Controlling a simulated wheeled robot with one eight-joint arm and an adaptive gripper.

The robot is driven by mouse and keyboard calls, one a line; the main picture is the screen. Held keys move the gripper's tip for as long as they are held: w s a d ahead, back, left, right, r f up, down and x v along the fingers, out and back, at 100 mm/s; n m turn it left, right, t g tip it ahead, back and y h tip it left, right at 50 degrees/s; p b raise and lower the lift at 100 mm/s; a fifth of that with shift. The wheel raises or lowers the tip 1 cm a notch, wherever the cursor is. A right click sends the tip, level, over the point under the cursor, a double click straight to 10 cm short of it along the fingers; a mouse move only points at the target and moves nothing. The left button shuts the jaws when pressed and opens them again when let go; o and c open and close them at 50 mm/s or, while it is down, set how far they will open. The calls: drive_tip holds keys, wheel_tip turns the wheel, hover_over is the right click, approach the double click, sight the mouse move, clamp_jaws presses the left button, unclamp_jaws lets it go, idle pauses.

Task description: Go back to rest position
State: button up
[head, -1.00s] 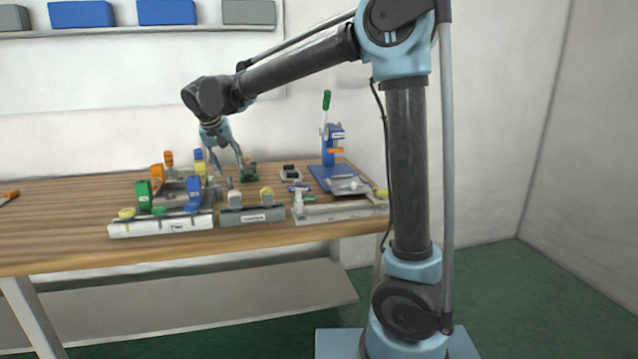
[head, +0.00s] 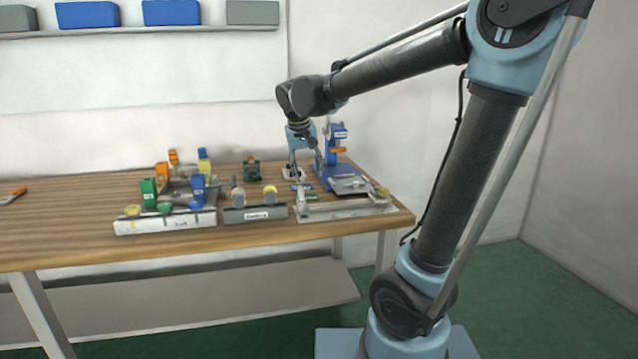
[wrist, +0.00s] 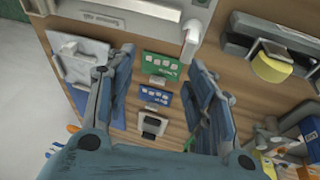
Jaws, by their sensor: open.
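My gripper (head: 298,172) hangs above the right part of the wooden workbench (head: 75,210), with its fingers pointing down. In the wrist view my gripper (wrist: 165,95) has its two fingers spread apart with nothing held between them. Below the gap lie a green labelled piece (wrist: 160,67), a blue labelled piece (wrist: 155,96) and a small black-and-white block (wrist: 152,125). They appear apart from the fingers.
A blue press (head: 335,150) stands just right of my gripper. A long grey fixture (head: 345,210) lies at the front edge. Left are a low rail (head: 255,213) and a white-fronted fixture (head: 165,223) with coloured clamps. The bench's left part is mostly clear.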

drive_tip(key=s+d+f+m+g, duration=0.1)
drive_tip(key=s+d+f, duration=0.4)
drive_tip(key=s+d, duration=0.4)
drive_tip(key=s+d+f, duration=0.6)
drive_tip(key=s+d, duration=0.1)
drive_tip(key=d, duration=0.4)
drive_tip(key=s+d+f+m+y, duration=0.1)
drive_tip(key=s+d+f, duration=0.1)
drive_tip(key=s+f, duration=0.5)
drive_tip(key=shift+d, duration=0.4)
drive_tip(key=shift+w+f, duration=0.25)
drive_tip(key=shift+w, duration=0.15)
